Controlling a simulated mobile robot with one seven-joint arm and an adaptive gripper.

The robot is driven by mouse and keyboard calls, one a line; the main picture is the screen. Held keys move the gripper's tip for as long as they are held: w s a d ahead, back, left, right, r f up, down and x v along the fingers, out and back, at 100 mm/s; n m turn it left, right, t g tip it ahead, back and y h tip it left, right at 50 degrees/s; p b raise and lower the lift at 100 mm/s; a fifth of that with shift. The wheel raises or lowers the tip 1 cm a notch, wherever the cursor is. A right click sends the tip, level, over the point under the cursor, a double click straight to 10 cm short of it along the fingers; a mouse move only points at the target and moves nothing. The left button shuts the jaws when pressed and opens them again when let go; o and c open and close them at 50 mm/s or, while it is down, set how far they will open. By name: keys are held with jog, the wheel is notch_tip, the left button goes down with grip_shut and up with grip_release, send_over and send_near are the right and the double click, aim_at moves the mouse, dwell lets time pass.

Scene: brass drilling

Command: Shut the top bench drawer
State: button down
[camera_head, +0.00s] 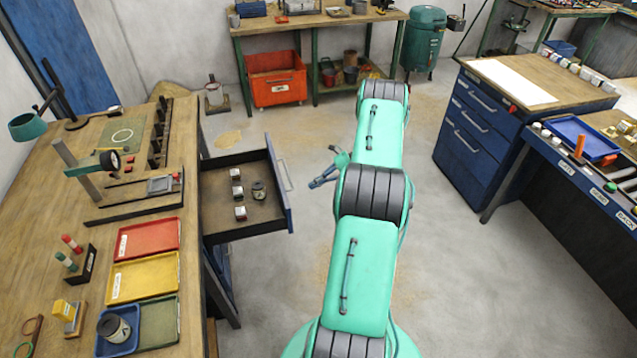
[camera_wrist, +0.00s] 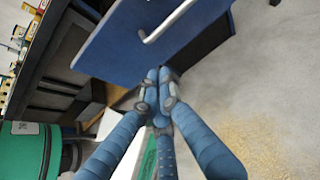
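The top bench drawer (camera_head: 222,190) is pulled out from the left wooden bench (camera_head: 50,200). Its blue front (camera_head: 273,165) faces right and has a pale bar handle (camera_head: 285,175). Several small containers (camera_head: 238,190) stand inside it. My gripper (camera_head: 313,185) is to the right of the drawer front, apart from it in the head view. In the wrist view, the blue fingers of my gripper (camera_wrist: 158,75) come together at their tips with nothing seen between them. The blue drawer front (camera_wrist: 130,45) and its handle (camera_wrist: 168,22) are just beyond the fingertips; contact cannot be told.
The bench top carries red (camera_head: 148,238) and yellow (camera_head: 145,275) trays, a lamp (camera_head: 30,125) and a dark jar (camera_head: 113,327). A blue drawer cabinet (camera_head: 475,130) stands at right. A red bin (camera_head: 277,80) is at the back. The floor around my gripper is clear.

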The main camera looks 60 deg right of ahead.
jog(key=r+b+x, duration=0.1)
jog(key=b+x, duration=0.1)
jog(key=x, duration=0.7)
jog(key=shift+w+a+r, duration=0.25)
jog(key=shift+w+a, duration=0.3)
jog(key=shift+w, duration=0.05)
jog(key=shift+w+a, duration=0.1)
jog(key=p, duration=0.2)
send_over(228, 218)
jog(key=w+a, duration=0.3)
jog(key=w, duration=0.1)
jog(key=shift+s+a, duration=0.2)
jog(key=shift+r, duration=0.1)
jog(key=s+d, duration=0.3)
jog(key=shift+s+d+r, duration=0.1)
jog(key=shift+s+d, duration=0.1)
jog(key=shift+d, duration=0.05)
jog(key=p+v, duration=0.1)
jog(key=v, duration=0.8)
jog(key=shift+s+p, duration=0.15)
jog(key=shift+p, duration=0.25)
jog(key=shift+r, duration=0.1)
